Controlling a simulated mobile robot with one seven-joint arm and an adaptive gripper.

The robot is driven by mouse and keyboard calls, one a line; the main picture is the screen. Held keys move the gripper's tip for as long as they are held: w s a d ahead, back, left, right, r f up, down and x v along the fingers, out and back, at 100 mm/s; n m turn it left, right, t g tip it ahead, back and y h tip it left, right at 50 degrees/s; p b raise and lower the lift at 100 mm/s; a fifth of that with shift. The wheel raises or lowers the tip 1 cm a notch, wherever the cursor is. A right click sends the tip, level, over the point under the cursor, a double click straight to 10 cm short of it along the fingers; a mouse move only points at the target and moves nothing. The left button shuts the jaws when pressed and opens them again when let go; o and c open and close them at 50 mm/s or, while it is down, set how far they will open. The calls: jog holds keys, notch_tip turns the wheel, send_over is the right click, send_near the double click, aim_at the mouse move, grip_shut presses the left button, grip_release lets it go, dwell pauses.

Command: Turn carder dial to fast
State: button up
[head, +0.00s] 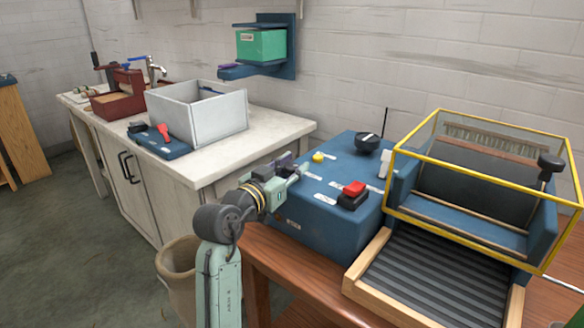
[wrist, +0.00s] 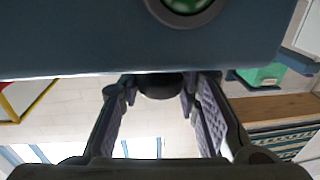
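The blue carder control box (head: 330,225) stands on the wooden bench. A black round dial (head: 367,143) with a pale mark sits on its top toward the back; I cannot read its setting. My gripper (head: 300,170) is over the box's left front edge, short of the dial in the head view. In the upside-down wrist view, my gripper (wrist: 158,100) has its two fingers spread. A dark round knob (wrist: 161,86), likely the dial, shows between the fingertips beyond the blue box edge (wrist: 100,50). I see no contact.
A yellow knob (head: 318,157), a red switch (head: 353,190) and a white lever (head: 385,163) share the box top. The yellow-framed carder guard (head: 488,245) stands right. A white bin (head: 205,110) sits on the left counter. A waste bin (head: 176,268) stands below.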

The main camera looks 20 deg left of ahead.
jog(key=c, duration=0.6)
jog(key=shift+f+m+h+b, duration=0.3)
jog(key=shift+h+b, duration=0.1)
jog(key=shift+b, duration=0.4)
jog(key=shift+r+m+g+h+b, duration=0.2)
jog(key=shift+m+g+h+b, duration=0.15)
jog(key=shift+h, duration=0.25)
jog(key=shift+r, duration=0.1)
jog(key=o, duration=1.2)
jog(key=v, duration=1.2)
